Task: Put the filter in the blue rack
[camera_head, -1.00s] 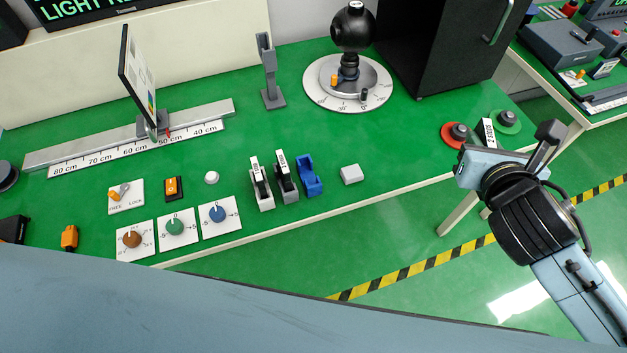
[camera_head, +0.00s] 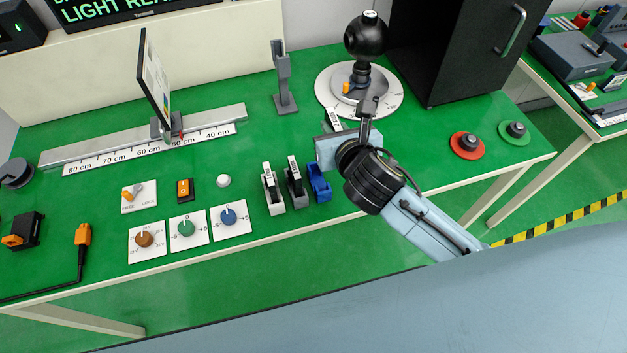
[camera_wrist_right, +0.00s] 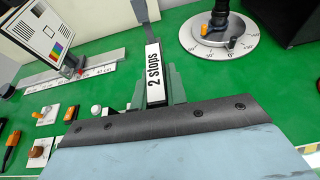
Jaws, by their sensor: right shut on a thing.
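The filter (camera_head: 335,119), with a white "2 stops" label, is held upright in my right gripper (camera_head: 332,139), which is shut on it. Its label (camera_wrist_right: 154,76) shows between the fingers (camera_wrist_right: 158,98) in the right wrist view. The blue rack (camera_head: 319,184) stands on the green bench near the front edge, just left of and below my right gripper in the head view. It looks empty. The filter is apart from the rack. My left gripper is not in view.
A white rack (camera_head: 275,205) and a grey rack (camera_head: 298,198), each holding a labelled filter, stand left of the blue rack. A grey upright holder (camera_head: 284,80) and a round dial base (camera_head: 388,103) are behind. Red (camera_head: 467,147) and green (camera_head: 514,132) discs lie at right.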

